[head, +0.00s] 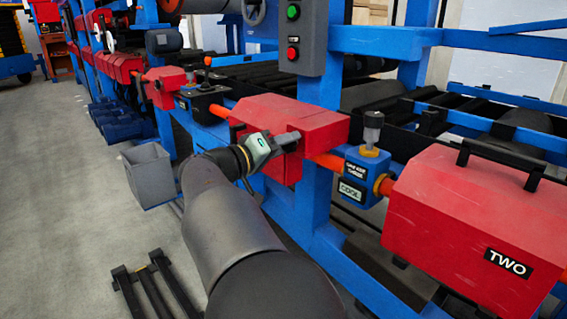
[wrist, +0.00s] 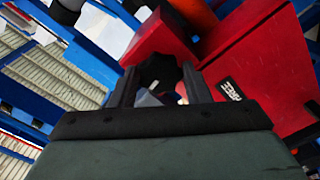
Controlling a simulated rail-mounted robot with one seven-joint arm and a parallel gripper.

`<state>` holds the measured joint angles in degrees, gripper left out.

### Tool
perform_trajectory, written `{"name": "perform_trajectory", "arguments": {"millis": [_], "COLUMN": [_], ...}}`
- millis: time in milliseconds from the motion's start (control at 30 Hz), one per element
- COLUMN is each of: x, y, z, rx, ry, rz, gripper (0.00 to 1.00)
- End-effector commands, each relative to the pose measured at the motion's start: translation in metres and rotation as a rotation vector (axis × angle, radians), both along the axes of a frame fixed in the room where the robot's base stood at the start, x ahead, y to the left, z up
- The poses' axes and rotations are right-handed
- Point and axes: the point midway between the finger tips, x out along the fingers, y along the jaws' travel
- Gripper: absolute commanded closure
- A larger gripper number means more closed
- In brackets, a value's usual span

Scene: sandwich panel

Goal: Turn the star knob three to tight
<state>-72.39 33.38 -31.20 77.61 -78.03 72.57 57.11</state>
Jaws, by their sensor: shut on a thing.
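The black star knob (wrist: 160,70) sits on the side of a red box (wrist: 262,62) with a partly readable label ending in "REE". My gripper (wrist: 158,82) has one finger on each side of the knob and is shut on it. In the head view my gripper (head: 288,140) reaches the front of the red box (head: 300,115) in the middle. The knob is hidden there behind the gripper, and its turn angle cannot be told.
A second red box marked TWO (head: 460,215) stands at the right. A blue valve block labelled COOL (head: 362,178) sits between the boxes on an orange pipe. A control box (head: 302,35) with green and red buttons hangs above. A grey bin (head: 150,173) stands on the floor.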

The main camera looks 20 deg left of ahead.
Motion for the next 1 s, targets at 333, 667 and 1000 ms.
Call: {"name": "perform_trajectory", "arguments": {"millis": [333,667,1000], "x": [-0.0005,-0.0006,-0.0004], "y": [0.0005,0.0008,0.0006], "z": [-0.0036,-0.0011,-0.0005], "rx": [0.112,0.132,0.13], "ry": [-0.064,-0.076,-0.076], "rz": [0.0,0.0,0.001], "gripper": [0.8,0.8,0.35]}}
